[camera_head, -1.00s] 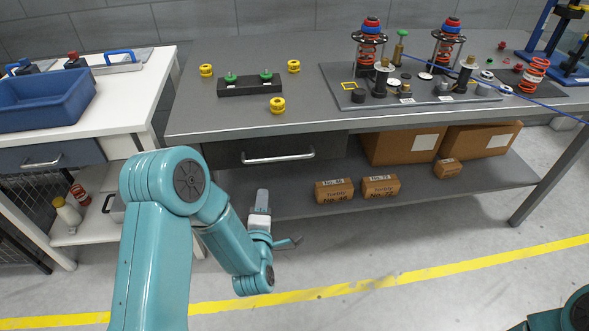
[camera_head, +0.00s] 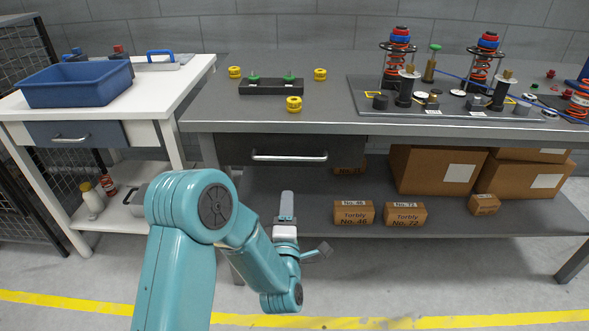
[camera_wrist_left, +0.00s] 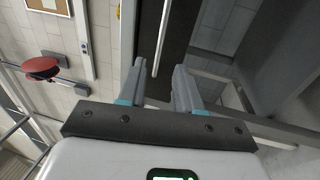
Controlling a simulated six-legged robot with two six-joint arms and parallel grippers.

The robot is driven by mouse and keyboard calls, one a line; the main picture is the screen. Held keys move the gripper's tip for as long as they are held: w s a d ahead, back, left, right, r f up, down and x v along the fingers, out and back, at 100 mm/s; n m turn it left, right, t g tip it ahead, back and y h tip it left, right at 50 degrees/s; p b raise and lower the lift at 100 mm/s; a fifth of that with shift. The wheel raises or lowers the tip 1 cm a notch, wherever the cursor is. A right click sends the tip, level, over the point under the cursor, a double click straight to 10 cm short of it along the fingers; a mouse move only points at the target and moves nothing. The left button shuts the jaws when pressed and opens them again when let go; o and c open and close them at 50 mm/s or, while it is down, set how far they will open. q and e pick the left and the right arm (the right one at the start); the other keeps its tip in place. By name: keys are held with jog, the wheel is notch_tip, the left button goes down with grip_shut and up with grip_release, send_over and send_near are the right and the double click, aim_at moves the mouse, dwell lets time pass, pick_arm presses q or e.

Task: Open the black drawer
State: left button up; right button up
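The black drawer (camera_head: 235,148) hangs under the grey workbench top and looks closed. Its silver bar handle (camera_head: 289,156) runs across its front. My left gripper (camera_head: 287,200) is below the handle in the head view, apart from it in the picture. In the left wrist view the left gripper (camera_wrist_left: 158,82) has its two fingers spread with a gap between them. The handle (camera_wrist_left: 162,40) shows there as a pale bar ahead of the gap, in front of the dark drawer front (camera_wrist_left: 181,30). Nothing is held. My right gripper is not in view.
A lower shelf under the bench carries small boxes (camera_head: 353,212) and larger cartons (camera_head: 437,170). A white table (camera_head: 165,95) with a blue bin (camera_head: 77,84) and a blue drawer (camera_head: 75,134) stands left. The floor before the bench looks clear.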

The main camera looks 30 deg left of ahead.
aim_at(289, 159)
pick_arm(q)
jog(key=x, duration=1.6)
jog(key=shift+w+a+f, duration=0.1)
jog(key=shift+a+f, duration=0.05)
jog(key=shift+f, duration=0.15)
grip_shut()
